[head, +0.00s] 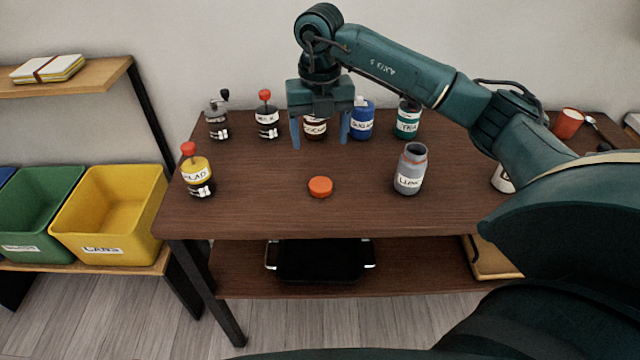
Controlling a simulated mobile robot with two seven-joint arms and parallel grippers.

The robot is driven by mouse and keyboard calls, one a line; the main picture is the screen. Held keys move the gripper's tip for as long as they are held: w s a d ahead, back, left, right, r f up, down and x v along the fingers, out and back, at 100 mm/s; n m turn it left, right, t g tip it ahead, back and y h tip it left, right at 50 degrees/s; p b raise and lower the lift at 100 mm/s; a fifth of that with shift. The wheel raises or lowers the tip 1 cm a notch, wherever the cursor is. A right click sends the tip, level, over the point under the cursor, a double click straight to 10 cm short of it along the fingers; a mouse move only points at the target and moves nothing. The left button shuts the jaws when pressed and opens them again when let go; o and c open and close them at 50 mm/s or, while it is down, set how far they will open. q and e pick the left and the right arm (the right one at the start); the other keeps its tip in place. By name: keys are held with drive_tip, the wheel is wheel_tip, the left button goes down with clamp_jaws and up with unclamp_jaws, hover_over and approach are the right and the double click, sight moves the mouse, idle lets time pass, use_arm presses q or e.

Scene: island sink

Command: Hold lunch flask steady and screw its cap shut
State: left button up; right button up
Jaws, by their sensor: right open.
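The grey lunch flask (409,170) stands upright and uncapped on the right part of the brown table, its label partly readable. An orange cap (320,187) lies on the table to the left of the flask, apart from it. My right gripper (320,143) points down above the back middle of the table, open, with its fingers apart in front of a dark labelled jar (315,127). I cannot tell whether anything sits between the fingers. It is behind the cap in the picture and left of the flask. My left gripper is not in view.
An orange cup (567,123) is at the far right. The table's front middle is clear.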

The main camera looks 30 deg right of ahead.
hover_over(321, 184)
wheel_tip(321, 184, down, 7)
drive_tip(key=shift+a, duration=0.15)
drive_tip(key=shift+f, duration=2.65)
drive_tip(key=shift+c, duration=0.2)
drive_tip(key=c, duration=1)
wheel_tip(321, 184, up, 10)
